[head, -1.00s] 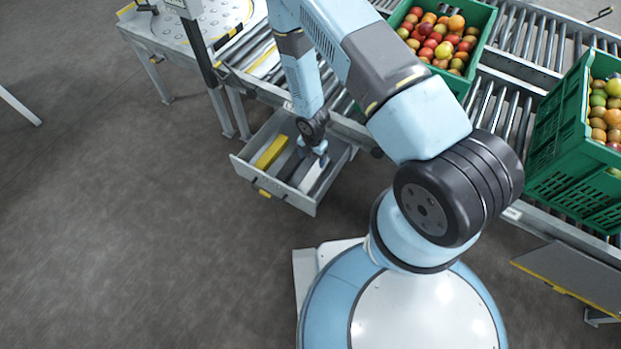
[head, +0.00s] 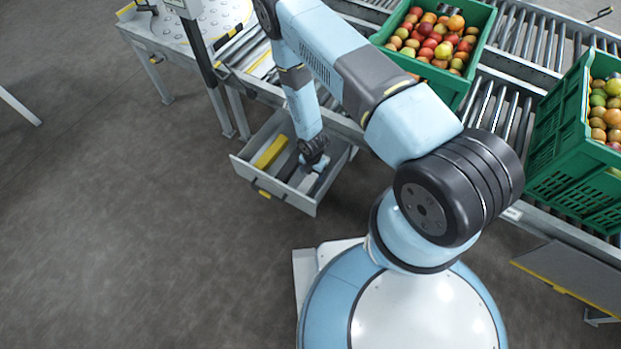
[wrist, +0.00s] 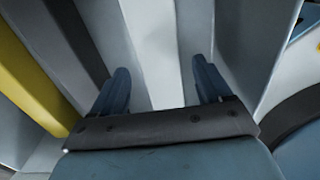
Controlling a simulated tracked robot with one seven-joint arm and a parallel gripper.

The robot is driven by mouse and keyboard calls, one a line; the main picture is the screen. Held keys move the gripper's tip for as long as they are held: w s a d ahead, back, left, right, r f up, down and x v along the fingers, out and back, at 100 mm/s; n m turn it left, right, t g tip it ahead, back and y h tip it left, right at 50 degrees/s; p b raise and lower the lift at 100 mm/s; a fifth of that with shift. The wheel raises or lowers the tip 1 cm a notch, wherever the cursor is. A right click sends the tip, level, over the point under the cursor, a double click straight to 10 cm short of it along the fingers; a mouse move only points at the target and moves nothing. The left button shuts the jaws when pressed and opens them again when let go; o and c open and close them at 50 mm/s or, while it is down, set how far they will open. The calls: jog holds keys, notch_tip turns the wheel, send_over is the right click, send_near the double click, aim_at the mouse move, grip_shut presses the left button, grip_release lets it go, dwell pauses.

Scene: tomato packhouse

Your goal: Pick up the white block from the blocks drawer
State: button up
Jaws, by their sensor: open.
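The blocks drawer (head: 287,202) is pulled open below the conveyor. The white block (head: 308,183) lies lengthwise in its right part, partly hidden by my wrist in the head view. In the wrist view the white block (wrist: 152,45) runs up the picture between my two fingers. My gripper (wrist: 160,85) is open, with one blue finger on each side of the block. My gripper (head: 312,171) is low in the drawer in the head view. I cannot tell whether the fingers touch the block.
A yellow block (head: 270,152) lies at the drawer's left, with a dark grey block (wrist: 75,40) between it and the white one. The drawer's walls stand close around. Green crates of tomatoes (head: 468,75) stand on the conveyor. The floor in front is clear.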

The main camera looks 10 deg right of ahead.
jog(key=shift+f, duration=1.4)
jog(key=shift+c, duration=0.4)
jog(key=c, duration=1.1)
jog(key=shift+r, duration=0.15)
